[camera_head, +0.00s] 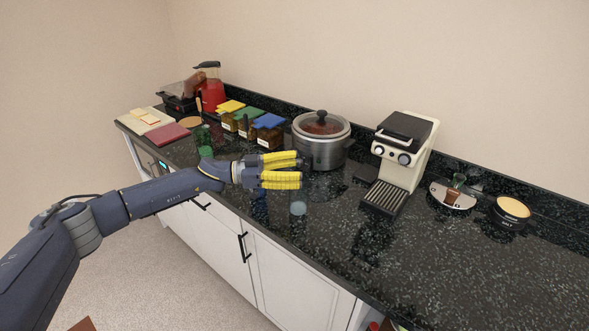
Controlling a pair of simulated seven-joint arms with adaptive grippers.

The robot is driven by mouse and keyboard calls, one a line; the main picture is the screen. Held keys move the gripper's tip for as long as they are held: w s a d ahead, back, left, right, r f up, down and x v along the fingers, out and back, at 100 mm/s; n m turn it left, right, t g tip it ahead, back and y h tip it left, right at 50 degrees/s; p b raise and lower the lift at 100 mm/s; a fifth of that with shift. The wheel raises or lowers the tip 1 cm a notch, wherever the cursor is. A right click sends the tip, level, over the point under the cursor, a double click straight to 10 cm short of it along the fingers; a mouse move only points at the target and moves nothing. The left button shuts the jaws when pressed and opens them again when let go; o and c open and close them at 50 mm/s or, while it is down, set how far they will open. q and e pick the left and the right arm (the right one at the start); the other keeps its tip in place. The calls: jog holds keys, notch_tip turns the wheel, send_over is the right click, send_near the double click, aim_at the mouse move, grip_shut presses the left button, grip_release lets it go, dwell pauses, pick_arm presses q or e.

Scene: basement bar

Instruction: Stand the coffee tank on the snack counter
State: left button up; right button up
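The snack counter (440,240) is a long black speckled top on white cabinets. I cannot clearly pick out the coffee tank. A cream and black coffee machine (402,152) stands toward the back right of the counter. A small, faint see-through round thing (298,208) shows just below my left gripper; I cannot tell what it is. My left gripper (299,171) reaches in from the left over the middle of the counter. Its two yellow fingers point right, with a gap between them, and nothing clearly shows in it. My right gripper is not in view.
A steel slow cooker (321,142) stands behind my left gripper. Lidded containers (269,131), a red blender (211,90) and boards (167,134) sit at the left. A coffee-filter tool (453,194) and a black round tin (511,212) are at the right. The front right is clear.

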pick_arm(q)
jog(key=shift+r, duration=0.1)
jog(key=shift+a+r, duration=0.1)
jog(key=a, duration=0.5)
jog(key=shift+s+a, duration=0.1)
jog(key=shift+s, duration=0.25)
